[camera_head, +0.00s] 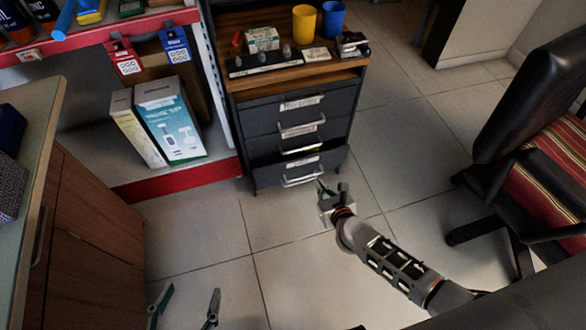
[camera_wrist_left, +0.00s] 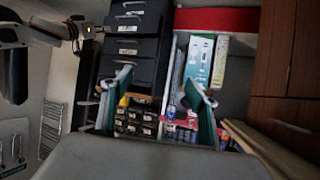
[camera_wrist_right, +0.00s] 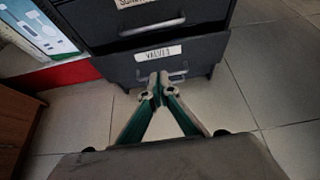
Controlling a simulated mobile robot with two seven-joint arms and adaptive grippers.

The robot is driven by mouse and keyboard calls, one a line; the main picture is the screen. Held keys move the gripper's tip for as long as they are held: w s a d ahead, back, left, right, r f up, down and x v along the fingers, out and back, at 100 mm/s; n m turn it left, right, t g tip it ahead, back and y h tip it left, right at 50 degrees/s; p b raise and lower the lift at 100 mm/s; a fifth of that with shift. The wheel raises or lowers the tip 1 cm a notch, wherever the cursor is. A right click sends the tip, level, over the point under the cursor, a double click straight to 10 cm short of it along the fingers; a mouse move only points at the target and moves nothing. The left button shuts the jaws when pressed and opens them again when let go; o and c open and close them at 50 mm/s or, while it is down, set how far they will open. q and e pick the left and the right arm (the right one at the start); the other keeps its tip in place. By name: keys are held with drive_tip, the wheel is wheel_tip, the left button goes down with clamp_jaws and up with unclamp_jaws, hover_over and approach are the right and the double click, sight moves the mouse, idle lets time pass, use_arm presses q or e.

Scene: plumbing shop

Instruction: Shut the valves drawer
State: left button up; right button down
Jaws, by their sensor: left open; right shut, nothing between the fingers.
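The valves drawer (camera_head: 320,165) is the lowest drawer of the dark cabinet. It stands slightly pulled out, with a narrow strip of its inside showing. In the right wrist view, its front (camera_wrist_right: 205,55) carries a white VALVES label (camera_wrist_right: 158,53) above a metal handle (camera_wrist_right: 162,77). My right gripper (camera_head: 330,188) is shut and empty, low in front of the drawer. In the right wrist view, its fingertips (camera_wrist_right: 154,86) are at the handle; contact cannot be told. My left gripper (camera_head: 186,297) is open and empty at the bottom left, away from the drawer.
The drawers above look closed. Cups, a box and small parts stand on the cabinet's wooden top (camera_head: 262,80). A red-edged shelf (camera_head: 180,182) with boxes is to the left, beside a wooden counter (camera_head: 95,230). A chair (camera_head: 530,130) stands right. The tiled floor before the cabinet is mostly clear.

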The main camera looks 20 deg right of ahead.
sight(304, 157)
drive_tip(key=b+x, duration=0.1)
drive_tip(key=x, duration=0.3)
drive_tip(key=b+x, duration=0.2)
drive_tip(key=x, duration=0.2)
drive_tip(key=b+x, duration=0.2)
drive_tip(key=x, duration=0.2)
drive_tip(key=shift+w+r, duration=0.2)
drive_tip(key=shift+r, duration=0.05)
use_arm(q)
drive_tip(key=shift+d+r+n+t+h, duration=0.2)
drive_tip(key=shift+d+n+h, duration=0.15)
drive_tip(key=shift+d+n, duration=0.85)
drive_tip(key=shift+d+r+n+t+h, duration=0.15)
drive_tip(key=shift+d+n+h, duration=0.4)
drive_tip(key=shift+d, duration=1.05)
use_arm(e)
drive_tip(key=shift+w+r, duration=0.15)
drive_tip(key=shift+w, duration=0.75)
use_arm(q)
drive_tip(key=shift+b, duration=0.3)
use_arm(e)
drive_tip(key=shift+w, duration=0.1)
